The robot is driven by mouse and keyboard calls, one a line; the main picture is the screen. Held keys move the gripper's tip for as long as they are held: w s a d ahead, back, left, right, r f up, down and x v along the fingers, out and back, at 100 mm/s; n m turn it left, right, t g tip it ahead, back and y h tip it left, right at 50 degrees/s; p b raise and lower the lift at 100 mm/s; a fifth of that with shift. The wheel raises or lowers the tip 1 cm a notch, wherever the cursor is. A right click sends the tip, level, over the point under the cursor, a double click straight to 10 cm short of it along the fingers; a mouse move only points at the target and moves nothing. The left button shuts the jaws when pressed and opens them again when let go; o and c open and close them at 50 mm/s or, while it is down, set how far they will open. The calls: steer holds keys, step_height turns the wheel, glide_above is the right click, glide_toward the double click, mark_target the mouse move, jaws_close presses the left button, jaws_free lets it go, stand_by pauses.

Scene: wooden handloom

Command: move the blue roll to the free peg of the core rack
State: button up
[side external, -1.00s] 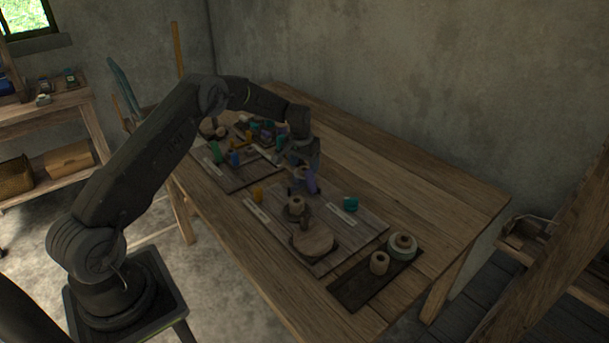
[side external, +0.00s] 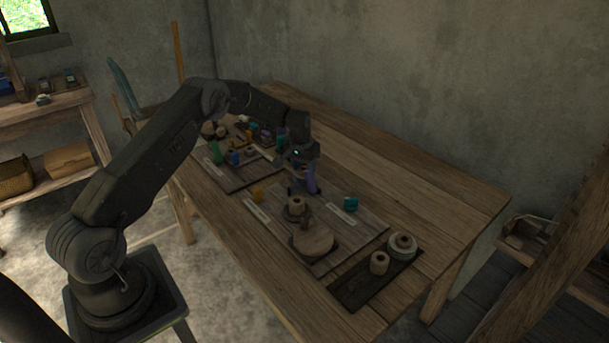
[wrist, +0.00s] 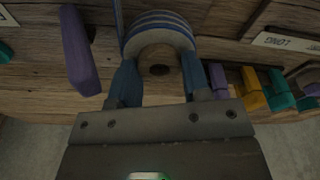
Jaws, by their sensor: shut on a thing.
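My gripper (wrist: 158,82) is shut on the blue roll (wrist: 158,28), a ring with blue and cream bands, seen at the top of the wrist view between the two fingers. In the side view my gripper (side external: 301,184) is over the middle of the table, between the two boards; the roll is hard to make out there. A dark round spot (wrist: 159,70) shows between the fingers, below the roll; I cannot tell if it is a hole or a peg. I cannot tell for certain which fixture is the core rack or which peg is free.
A purple piece (wrist: 79,50) stands close left of the fingers. Yellow (wrist: 254,90) and teal pieces (wrist: 281,90) stand to the right. The near board (side external: 345,248) carries a round wooden disc (side external: 313,241) and tan spool (side external: 296,204).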

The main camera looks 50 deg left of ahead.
steer(key=shift+r, duration=2.7)
steer(key=shift+r, duration=0.1)
steer(key=shift+r, duration=0.35)
step_height(320, 180, up, 6)
steer(key=s+d, duration=0.2)
steer(key=d, duration=0.9)
steer(key=s+d, duration=0.2)
steer(key=d, duration=0.8)
steer(key=s+d, duration=1.4)
steer(key=d, duration=0.3)
steer(key=shift+w+f, duration=0.15)
steer(key=shift+f, duration=1.7)
steer(key=shift+w+f, duration=0.15)
steer(key=shift+f, duration=1.65)
steer(key=shift+w+f, duration=0.15)
steer(key=shift+f, duration=1.7)
